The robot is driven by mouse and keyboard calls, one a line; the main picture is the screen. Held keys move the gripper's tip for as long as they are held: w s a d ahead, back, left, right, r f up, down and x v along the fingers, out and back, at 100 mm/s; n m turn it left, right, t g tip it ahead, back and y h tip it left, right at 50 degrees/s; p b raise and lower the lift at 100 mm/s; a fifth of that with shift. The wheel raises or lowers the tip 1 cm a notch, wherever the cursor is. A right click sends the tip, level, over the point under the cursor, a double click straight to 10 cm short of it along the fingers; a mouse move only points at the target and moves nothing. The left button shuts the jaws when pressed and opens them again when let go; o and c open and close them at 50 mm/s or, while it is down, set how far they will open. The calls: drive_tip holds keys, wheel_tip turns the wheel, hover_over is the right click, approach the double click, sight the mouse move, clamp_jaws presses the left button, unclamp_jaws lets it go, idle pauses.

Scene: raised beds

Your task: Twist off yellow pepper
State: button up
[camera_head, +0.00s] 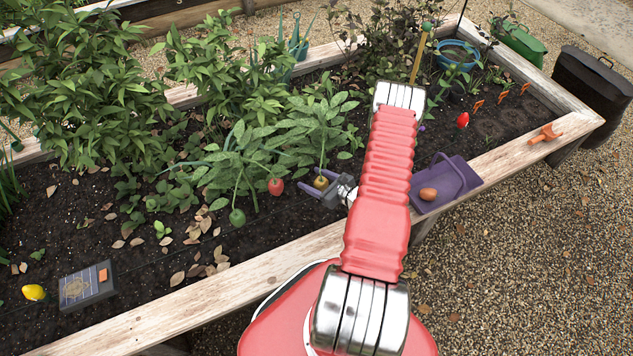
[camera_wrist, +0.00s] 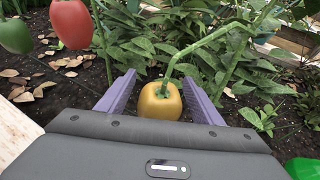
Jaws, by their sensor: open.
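The yellow pepper (camera_wrist: 160,101) hangs from a curved green stem, with its top facing up in the wrist view. In the head view it (camera_head: 321,182) shows small and golden beside my gripper (camera_head: 320,190). In the wrist view my gripper (camera_wrist: 160,95) is open, with one purple finger on each side of the pepper. Gaps show between the fingers and the fruit, so it is not gripped. The pepper's lower part is hidden behind the gripper body.
A red fruit (camera_head: 276,187) and a green fruit (camera_head: 237,217) hang to the left. A yellow fruit (camera_head: 34,292) lies on the soil near a grey box (camera_head: 87,287).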

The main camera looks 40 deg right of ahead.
drive_tip(key=shift+c, duration=0.4)
drive_tip(key=c, duration=1.2)
drive_tip(key=shift+d+m, duration=0.15)
drive_tip(key=shift+m, duration=0.95)
drive_tip(key=shift+f+m, duration=0.1)
drive_tip(key=shift+m, duration=0.3)
drive_tip(key=shift+d+m, duration=0.15)
drive_tip(key=shift+m, duration=0.65)
drive_tip(key=shift+d+f+m, duration=0.1)
drive_tip(key=shift+f+m, duration=0.05)
drive_tip(key=shift+m, duration=1.05)
